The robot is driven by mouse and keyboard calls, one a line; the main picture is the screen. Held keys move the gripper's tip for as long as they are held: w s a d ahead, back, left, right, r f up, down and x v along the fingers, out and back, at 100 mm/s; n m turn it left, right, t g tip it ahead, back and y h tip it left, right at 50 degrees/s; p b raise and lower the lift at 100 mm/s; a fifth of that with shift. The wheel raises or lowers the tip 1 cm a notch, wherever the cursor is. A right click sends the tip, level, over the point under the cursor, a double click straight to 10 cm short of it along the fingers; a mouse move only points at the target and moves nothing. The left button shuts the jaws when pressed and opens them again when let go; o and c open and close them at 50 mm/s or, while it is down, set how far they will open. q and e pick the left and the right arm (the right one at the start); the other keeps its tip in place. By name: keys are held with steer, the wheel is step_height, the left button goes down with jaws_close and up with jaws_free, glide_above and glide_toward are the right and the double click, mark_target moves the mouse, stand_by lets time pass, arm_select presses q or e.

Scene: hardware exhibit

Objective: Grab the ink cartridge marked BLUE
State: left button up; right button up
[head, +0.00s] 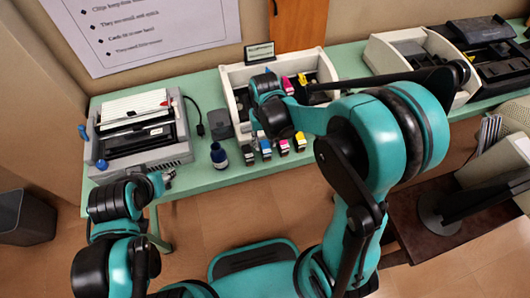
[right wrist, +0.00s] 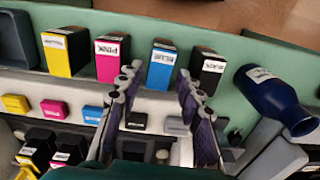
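The blue-labelled cartridge (right wrist: 162,65) stands on the table in a front row, between the pink cartridge (right wrist: 111,57) and the black cartridge (right wrist: 207,68); a yellow cartridge (right wrist: 63,52) ends the row. In the head view the blue one (head: 265,148) is in the same row. My right gripper (right wrist: 158,80) is open, its fingers spread either side of the blue cartridge in the wrist view; contact is not visible. In the head view its fingers are mostly hidden by my wrist. My left gripper (head: 163,179) is near the printer's front corner; its opening is unclear.
A dark blue bottle (right wrist: 275,100) stands beside the black cartridge. Behind the row is a white tray (head: 232,78) with more cartridges and coloured labels. A printer (head: 140,130) stands at left, and another white bin (head: 385,55) at right.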

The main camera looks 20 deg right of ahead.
mark_target(265, 145)
step_height(265, 145, down, 3)
steer(key=shift+w+f+b, duration=0.1)
steer(key=shift+f+b, duration=0.1)
steer(key=shift+b, duration=0.35)
steer(key=shift+r, duration=0.15)
jaws_close()
